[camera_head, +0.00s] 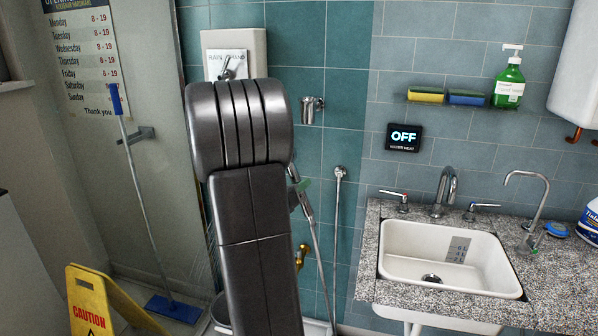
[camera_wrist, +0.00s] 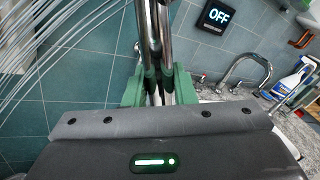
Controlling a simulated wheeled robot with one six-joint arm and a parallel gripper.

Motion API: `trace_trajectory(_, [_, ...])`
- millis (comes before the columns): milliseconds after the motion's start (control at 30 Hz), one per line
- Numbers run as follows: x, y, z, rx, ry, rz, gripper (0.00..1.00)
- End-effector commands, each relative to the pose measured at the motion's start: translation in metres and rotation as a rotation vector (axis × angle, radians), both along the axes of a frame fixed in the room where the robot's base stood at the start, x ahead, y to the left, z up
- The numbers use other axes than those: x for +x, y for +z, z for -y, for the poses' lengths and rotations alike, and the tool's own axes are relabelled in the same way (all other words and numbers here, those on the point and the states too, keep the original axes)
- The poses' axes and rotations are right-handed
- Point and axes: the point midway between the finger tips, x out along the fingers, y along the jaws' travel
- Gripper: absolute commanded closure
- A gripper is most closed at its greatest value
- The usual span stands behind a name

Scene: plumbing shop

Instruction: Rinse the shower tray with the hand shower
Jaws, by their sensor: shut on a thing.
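The chrome hand shower (camera_wrist: 154,35) stands between the green fingers of my gripper (camera_wrist: 160,88), which is shut on it. Thin pale water streams (camera_wrist: 50,45) fan across the upper left of the wrist view. In the head view my arm hides most of my gripper (camera_head: 299,188) and the spray head. A slim chrome length, handle or hose, slants down from the gripper. A white rim, apparently the shower tray (camera_head: 318,328), shows at the bottom behind my arm; the tray's floor is mostly hidden.
A shower control plate (camera_head: 256,45), a metal wall holder (camera_head: 312,110) and a hose outlet (camera_head: 340,172) are on the teal tiles. A glass panel (camera_head: 160,150), blue squeegee mop (camera_head: 175,308) and yellow caution sign (camera_head: 90,310) stand left. A sink (camera_head: 400,262) in a granite counter is right.

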Motion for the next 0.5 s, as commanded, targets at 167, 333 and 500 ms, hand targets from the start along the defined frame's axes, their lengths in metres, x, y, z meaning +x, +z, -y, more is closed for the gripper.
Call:
trace_trajectory(167, [-0.01, -0.039, -0.002, -0.033, -0.015, -0.023, 1.0])
trace_trajectory(333, [-0.019, -0.071, -0.004, -0.064, -0.028, -0.041, 1.0])
trace_trajectory(500, [-0.026, -0.097, -0.004, -0.081, -0.04, -0.047, 1.0])
